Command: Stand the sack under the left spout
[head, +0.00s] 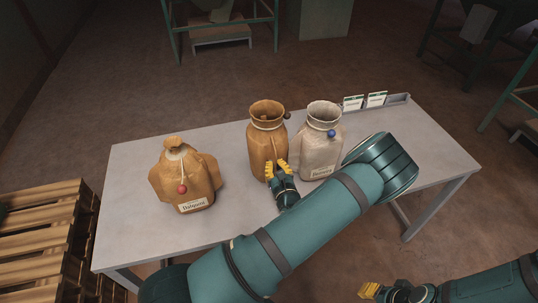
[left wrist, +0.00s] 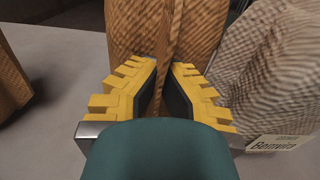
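Three sacks stand on a grey table (head: 225,222). A brown sack with a red bead and label (head: 180,187) is at the left. An open-mouthed brown sack (head: 266,138) stands in the middle, beside a pale open-mouthed sack with a blue bead (head: 320,148). My left gripper (head: 276,168) is at the front of the middle brown sack. In the left wrist view, its yellow fingers (left wrist: 165,80) lie on both sides of a narrow fold of this sack (left wrist: 167,35) and seem to pinch it. My right gripper (head: 370,290) is at the bottom edge; its finger gap is unclear.
A small rack with two cards (head: 375,101) sits at the table's back right. Wooden pallets (head: 40,215) stand left of the table. Green-framed stands (head: 220,28) are behind. The table is clear between the left and middle sacks.

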